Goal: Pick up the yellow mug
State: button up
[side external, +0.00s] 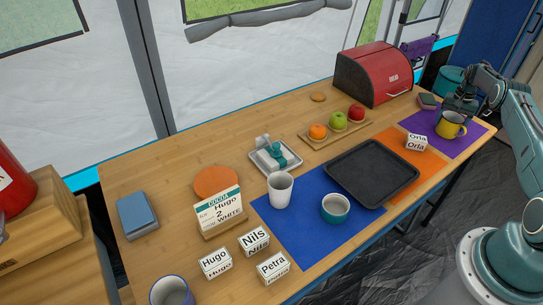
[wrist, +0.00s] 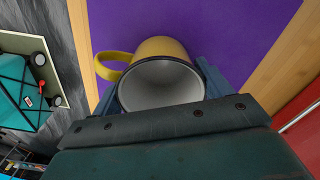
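The yellow mug (side external: 451,125) stands upright on the purple mat (side external: 471,141) at the right end of the table. In the wrist view the mug (wrist: 172,50) shows its pale inside and dark rim, with its handle to the left. My gripper (side external: 459,106) is right at the mug, coming from the far right side. In the wrist view my gripper (wrist: 162,92) has one finger on each side of the mug. Whether the fingers press on the mug or leave a small gap cannot be told. The lower part of the rim is hidden behind the gripper body.
A black tray (side external: 372,172), a red bread box (side external: 376,75) and a small dark box (side external: 428,101) are nearby. A teal pot (side external: 449,80) is beyond the table end.

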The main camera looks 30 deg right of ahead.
jog(key=shift+c, duration=1)
jog(key=shift+r, duration=0.1)
notch_tip(320, 180, up, 20)
jog(key=shift+w, duration=0.1)
dwell(0.6)
